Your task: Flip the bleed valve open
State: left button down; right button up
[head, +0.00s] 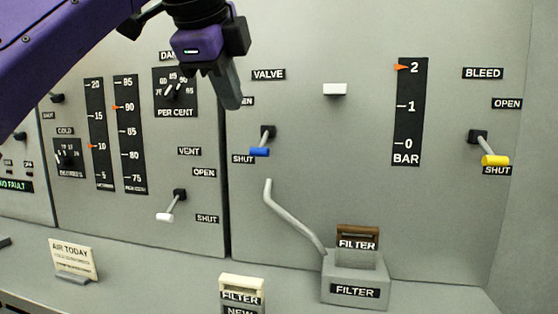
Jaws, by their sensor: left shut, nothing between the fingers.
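The bleed valve lever (494,160) has a yellow grip and a dark pivot on the right of the grey panel. It points down and right, with its grip just above the SHUT label (497,171). The OPEN label (507,104) is above it, and the BLEED label (483,73) is higher still. My left gripper (232,101) is shut and empty in front of the panel at the upper middle, well left of the bleed lever and not touching it. My right gripper is out of the picture.
A blue-gripped lever (259,152) and a white-gripped lever (166,217) are on the panel. A bar gauge (405,125) stands left of the bleed lever. A filter box (355,282), a loose filter block (241,292) and a sign (73,259) are on the ledge.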

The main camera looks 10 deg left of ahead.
aim_at(489, 152)
jog(key=k, duration=1)
